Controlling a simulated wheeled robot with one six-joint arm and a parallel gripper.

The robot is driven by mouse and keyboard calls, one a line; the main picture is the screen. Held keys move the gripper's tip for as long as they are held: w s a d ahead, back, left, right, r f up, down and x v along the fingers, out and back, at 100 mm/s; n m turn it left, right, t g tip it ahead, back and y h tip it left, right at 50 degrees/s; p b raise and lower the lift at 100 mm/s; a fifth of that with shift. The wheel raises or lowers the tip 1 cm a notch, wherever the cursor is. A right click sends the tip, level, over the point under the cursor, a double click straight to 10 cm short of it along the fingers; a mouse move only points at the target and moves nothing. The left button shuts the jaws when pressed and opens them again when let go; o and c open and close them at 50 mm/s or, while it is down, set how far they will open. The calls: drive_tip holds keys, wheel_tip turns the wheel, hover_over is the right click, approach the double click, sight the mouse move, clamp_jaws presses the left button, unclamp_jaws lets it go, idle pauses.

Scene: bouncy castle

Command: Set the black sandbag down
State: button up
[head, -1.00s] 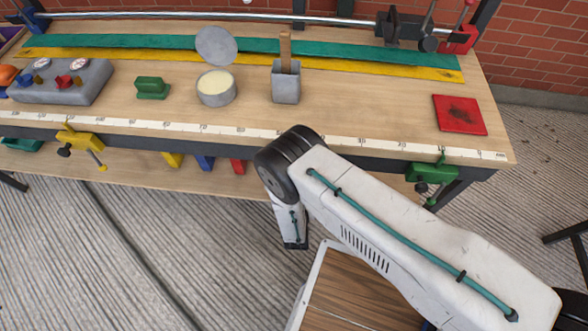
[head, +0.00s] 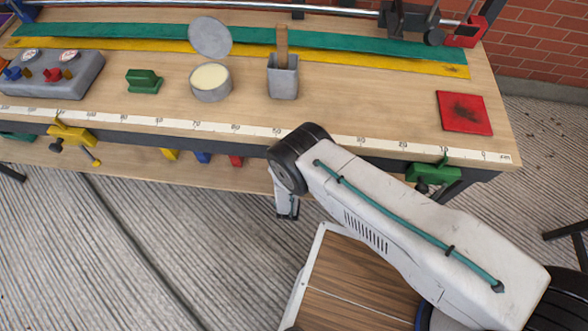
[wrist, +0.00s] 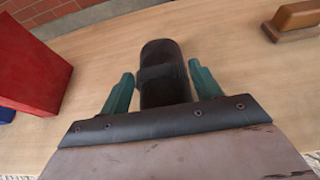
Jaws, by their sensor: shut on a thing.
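The black sandbag (wrist: 163,75) is a dark, rounded, upright-looking piece with a band across it in the wrist view. My gripper (wrist: 160,72) has a green finger on each side of it and is shut on it. A brown panel with a dark riveted strip hides the finger bases. A pale wooden surface lies beyond and around the sandbag; I cannot tell whether the sandbag touches it. In the head view my arm reaches down at the bench's front edge, and the fingers and sandbag are hidden.
In the wrist view a red block (wrist: 32,62) stands left and a brown wooden piece (wrist: 292,18) right. In the head view the workbench (head: 350,115) carries a green block (head: 144,81), an open tin (head: 211,84), a grey pot (head: 283,82) and a red pad (head: 464,113).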

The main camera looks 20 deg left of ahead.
drive_tip(key=shift+f, duration=0.2)
drive_tip(key=o, duration=1.7)
drive_tip(key=shift+r, duration=0.15)
drive_tip(key=v, duration=1.2)
